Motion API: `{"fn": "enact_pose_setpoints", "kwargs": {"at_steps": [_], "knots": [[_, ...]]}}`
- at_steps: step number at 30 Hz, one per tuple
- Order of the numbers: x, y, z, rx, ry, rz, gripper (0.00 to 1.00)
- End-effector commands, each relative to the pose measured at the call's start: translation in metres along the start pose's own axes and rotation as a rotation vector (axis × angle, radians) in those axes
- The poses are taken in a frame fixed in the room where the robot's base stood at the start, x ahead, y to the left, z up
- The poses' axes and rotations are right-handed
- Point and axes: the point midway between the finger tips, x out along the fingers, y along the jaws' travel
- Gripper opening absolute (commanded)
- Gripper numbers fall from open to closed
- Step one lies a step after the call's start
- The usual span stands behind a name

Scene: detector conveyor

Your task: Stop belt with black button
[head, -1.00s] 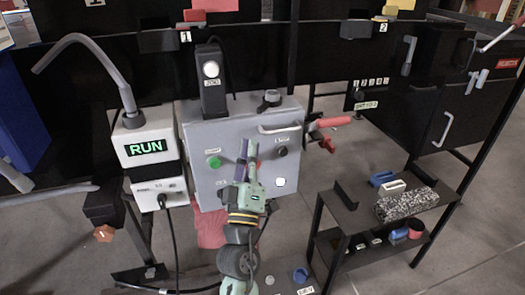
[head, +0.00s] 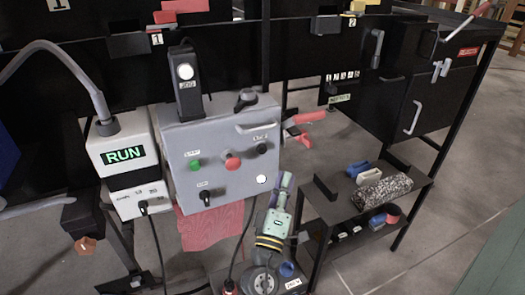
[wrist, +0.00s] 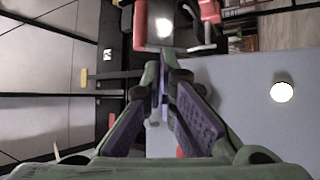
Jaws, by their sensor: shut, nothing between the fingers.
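The grey control box (head: 215,125) stands at the centre-left of the head view. On its face are a green button (head: 195,165), a large red button (head: 233,163) and a black button (head: 262,148) at the right, under a small label. Another black control (head: 204,196) sits lower left. My gripper (head: 287,178) is shut and empty, at the box's lower right edge, below and right of the black button and apart from it. In the wrist view my gripper (wrist: 163,78) points past the grey panel (wrist: 235,100); the black button cannot be made out there.
A display (head: 125,155) left of the box reads RUN. A white round light (head: 262,179) sits on the panel's lower right. A red-handled lever (head: 297,122) juts out right of the box. A black shelf (head: 350,205) holding a speckled block (head: 384,191) stands to the right.

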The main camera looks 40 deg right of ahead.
Motion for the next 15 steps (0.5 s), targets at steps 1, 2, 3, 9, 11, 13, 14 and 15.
{"fn": "enact_pose_setpoints", "kwargs": {"at_steps": [1, 2, 3, 9, 11, 13, 14, 15], "knots": [[0.003, -0.002, -0.002, 0.000, 0.001, 0.001, 0.00], [0.005, -0.003, -0.004, 0.001, 0.001, 0.001, 0.00], [0.009, -0.006, -0.006, 0.001, 0.001, 0.001, 0.00], [0.029, -0.020, -0.021, 0.002, 0.001, 0.001, 0.00], [0.035, -0.025, -0.025, 0.001, 0.002, 0.002, 0.00], [0.041, -0.029, -0.030, 0.001, 0.002, 0.002, 0.00], [0.043, -0.032, -0.032, 0.002, 0.002, 0.002, 0.00], [0.046, -0.035, -0.034, 0.002, 0.002, 0.001, 0.00]]}}
